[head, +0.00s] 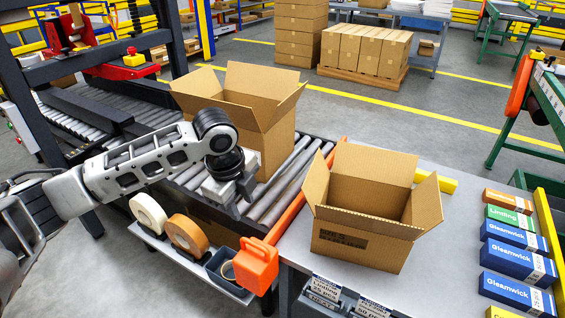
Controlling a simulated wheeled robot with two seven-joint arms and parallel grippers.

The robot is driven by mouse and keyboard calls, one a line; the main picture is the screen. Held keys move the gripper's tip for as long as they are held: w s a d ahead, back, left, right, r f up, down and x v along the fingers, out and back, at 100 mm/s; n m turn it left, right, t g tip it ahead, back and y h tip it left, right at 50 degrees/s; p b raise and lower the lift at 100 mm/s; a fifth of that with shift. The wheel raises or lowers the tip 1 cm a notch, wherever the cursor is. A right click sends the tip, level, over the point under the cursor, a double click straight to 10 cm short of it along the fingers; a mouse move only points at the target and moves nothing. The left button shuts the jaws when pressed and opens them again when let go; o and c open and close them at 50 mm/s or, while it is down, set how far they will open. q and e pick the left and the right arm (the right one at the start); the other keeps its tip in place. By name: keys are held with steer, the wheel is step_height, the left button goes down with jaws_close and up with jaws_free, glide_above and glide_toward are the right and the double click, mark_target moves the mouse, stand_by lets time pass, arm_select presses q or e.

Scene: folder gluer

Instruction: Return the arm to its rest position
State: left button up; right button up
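My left arm (140,163) reaches in from the left edge and is bent downward at its wrist. My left gripper (232,192) hangs over the roller conveyor (285,180), in front of an open cardboard box (270,115). The gripper overlaps the front of that box in the picture; I cannot tell whether they touch. Its fingertips do not show clearly, and I see nothing held in it. My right gripper is not in view.
A second open box (365,215) stands on the grey table (460,240). Several small cartons (515,258) lie at the right. Tape rolls (185,235) and an orange tape dispenser (256,265) sit before the conveyor.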

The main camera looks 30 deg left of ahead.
arm_select(q)
steer(key=s+d+f+n+t+h, duration=0.4)
steer(key=d+f+n, duration=0.2)
steer(key=d+f, duration=0.75)
steer(key=s+d+f+n+t+y, duration=0.1)
steer(key=s+n+t, duration=0.3)
steer(key=s+n, duration=0.6)
steer(key=shift+s+f, duration=0.4)
